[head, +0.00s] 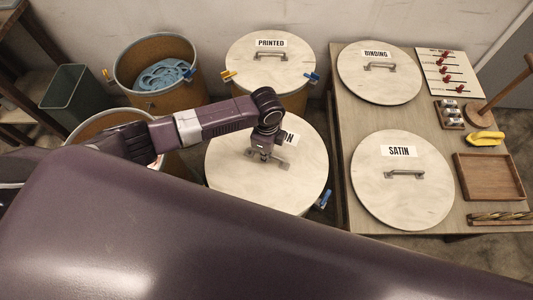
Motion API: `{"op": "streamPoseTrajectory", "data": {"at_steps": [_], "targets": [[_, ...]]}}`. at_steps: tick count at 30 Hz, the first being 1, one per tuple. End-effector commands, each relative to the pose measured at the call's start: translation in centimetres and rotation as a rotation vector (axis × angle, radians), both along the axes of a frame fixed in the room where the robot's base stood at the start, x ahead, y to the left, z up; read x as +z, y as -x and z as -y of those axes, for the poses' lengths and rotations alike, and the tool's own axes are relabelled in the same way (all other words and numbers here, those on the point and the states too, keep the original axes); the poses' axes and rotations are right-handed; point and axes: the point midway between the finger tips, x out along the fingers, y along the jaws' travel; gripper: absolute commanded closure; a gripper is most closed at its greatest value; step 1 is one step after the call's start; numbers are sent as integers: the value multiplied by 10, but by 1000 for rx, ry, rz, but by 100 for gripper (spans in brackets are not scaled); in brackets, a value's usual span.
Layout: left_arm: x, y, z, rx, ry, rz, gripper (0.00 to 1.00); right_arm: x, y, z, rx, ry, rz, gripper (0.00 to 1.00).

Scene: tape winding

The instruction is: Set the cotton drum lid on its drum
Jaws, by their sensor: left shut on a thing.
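The round pale lid (235,178) is in the middle of the head view. My right gripper is out of view.
An open drum (190,95) with blue tape stands back left; another open drum (88,126) is partly behind my arm. The PRINTED lid (245,50) covers a drum. The table (350,120) holds BINDING (360,82) and SATIN (385,200) lids, a tray (490,178) and tools.

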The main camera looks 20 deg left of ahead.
Motion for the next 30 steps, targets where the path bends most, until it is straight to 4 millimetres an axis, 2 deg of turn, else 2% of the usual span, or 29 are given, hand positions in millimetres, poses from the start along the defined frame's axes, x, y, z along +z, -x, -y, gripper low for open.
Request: {"op": "streamPoseTrajectory", "data": {"at_steps": [1, 5, 15, 20, 28, 30], "targets": [[-10, -1, 0, 0, 1, 3, 100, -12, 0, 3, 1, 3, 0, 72], [-24, -1, 0, 0, 1, 3, 100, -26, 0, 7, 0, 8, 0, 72], [-55, -1, 1, 0, 3, 2, 100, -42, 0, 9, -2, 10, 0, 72], [-62, -1, 1, 0, 2, 2, 100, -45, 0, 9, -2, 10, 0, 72], [-62, -1, 1, 0, 2, 3, 100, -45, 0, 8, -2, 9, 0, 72], [-62, -1, 1, 0, 2, 2, 88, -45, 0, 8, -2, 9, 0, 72]]}}
